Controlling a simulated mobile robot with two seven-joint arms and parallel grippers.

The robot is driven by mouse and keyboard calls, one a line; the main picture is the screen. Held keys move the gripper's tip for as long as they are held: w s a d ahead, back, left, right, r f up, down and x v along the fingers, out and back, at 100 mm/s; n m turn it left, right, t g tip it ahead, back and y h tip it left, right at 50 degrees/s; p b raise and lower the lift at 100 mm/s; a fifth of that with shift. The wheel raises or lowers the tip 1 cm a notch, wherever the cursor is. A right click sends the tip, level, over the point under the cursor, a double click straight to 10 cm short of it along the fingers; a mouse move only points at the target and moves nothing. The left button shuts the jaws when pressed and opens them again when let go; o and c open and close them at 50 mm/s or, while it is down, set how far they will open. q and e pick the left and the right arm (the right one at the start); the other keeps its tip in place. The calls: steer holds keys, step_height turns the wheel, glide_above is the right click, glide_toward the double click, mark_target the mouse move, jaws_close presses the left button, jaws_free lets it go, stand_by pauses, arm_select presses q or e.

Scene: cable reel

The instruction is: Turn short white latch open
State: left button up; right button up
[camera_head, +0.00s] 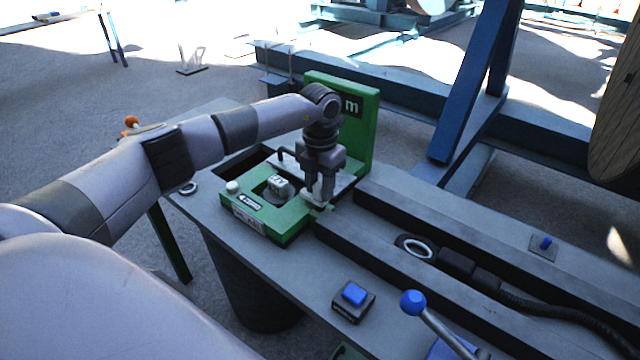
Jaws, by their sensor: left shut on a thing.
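My left gripper (322,198) reaches down over the right side of a green metal fixture (262,217) on the grey workbench. It is shut on a small pale piece, which appears to be the short white latch (317,187). The fingers hide most of the latch, so I cannot tell its angle. My right gripper is not in view.
A green upright plate (355,125) stands right behind my gripper. A blue button box (353,299), a blue-knobbed lever (413,303) and a dark cable with a ring end (418,248) are to the right. A white knob (232,187) tops the fixture's left corner.

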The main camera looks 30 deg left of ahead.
mark_target(320, 184)
arm_select(q)
steer(key=shift+r, duration=0.1)
steer(key=o, duration=1)
steer(key=shift+c, duration=0.2)
step_height(320, 184, up, 7)
steer(key=shift+r+b, duration=0.1)
steer(key=shift+b, duration=0.35)
